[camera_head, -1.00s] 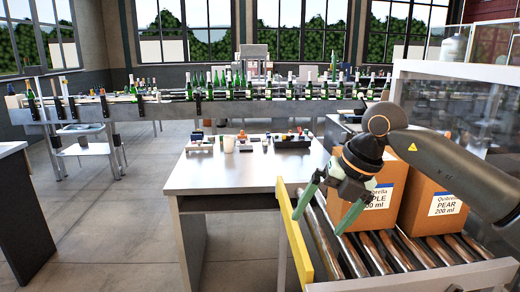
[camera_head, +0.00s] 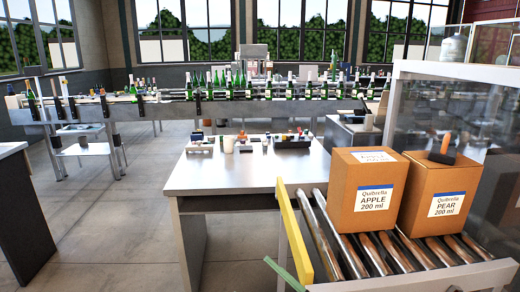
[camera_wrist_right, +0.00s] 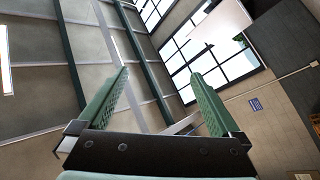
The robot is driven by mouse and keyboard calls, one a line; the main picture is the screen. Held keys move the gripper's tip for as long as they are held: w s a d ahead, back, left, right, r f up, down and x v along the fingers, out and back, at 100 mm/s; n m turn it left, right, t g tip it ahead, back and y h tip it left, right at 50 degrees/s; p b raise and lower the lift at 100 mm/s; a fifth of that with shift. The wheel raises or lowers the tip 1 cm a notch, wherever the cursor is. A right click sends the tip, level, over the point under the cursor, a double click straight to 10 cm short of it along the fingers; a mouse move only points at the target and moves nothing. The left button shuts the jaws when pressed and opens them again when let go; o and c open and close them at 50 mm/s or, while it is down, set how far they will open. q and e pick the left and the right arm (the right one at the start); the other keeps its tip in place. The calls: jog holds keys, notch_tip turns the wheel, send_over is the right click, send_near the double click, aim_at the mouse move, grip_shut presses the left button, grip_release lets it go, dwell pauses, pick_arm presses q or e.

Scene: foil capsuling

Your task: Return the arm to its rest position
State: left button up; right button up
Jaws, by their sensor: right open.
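My right gripper (camera_wrist_right: 160,75) shows in the right wrist view with its two green fingers spread apart and nothing between them. That view looks up at ceiling beams and windows. In the head view, the right arm is out of the space over the boxes. A green finger-like strip (camera_head: 284,272) shows at the bottom edge, beside the yellow guard; it looks like a fingertip of mine. The rest of it is out of frame. My left gripper is not clearly in either view.
An APPLE box (camera_head: 364,190) and a PEAR box (camera_head: 438,195) stand on the roller conveyor (camera_head: 375,255). A dark-orange handled item (camera_head: 446,145) sticks up at the PEAR box. A yellow guard (camera_head: 296,240) edges the rollers. The table (camera_head: 230,175) holds small items at its back.

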jog(key=s+d+f+m+t+h, duration=0.1)
jog(key=s+d+f+m+h, duration=0.2)
jog(key=d+f+m+h, duration=0.45)
jog(key=s+d+f+m+h, duration=0.2)
jog(key=d+f+m+h, duration=0.15)
jog(key=f, duration=0.65)
jog(key=s+d+f+m+g+h, duration=0.1)
jog(key=s+d+f+g, duration=0.1)
jog(key=s+f, duration=0.4)
jog(key=s+d+f+m+g+h, duration=0.2)
jog(key=s+d+f+g, duration=0.1)
jog(key=s+f, duration=0.4)
jog(key=shift+s+d, duration=0.2)
jog(key=shift+s, duration=0.25)
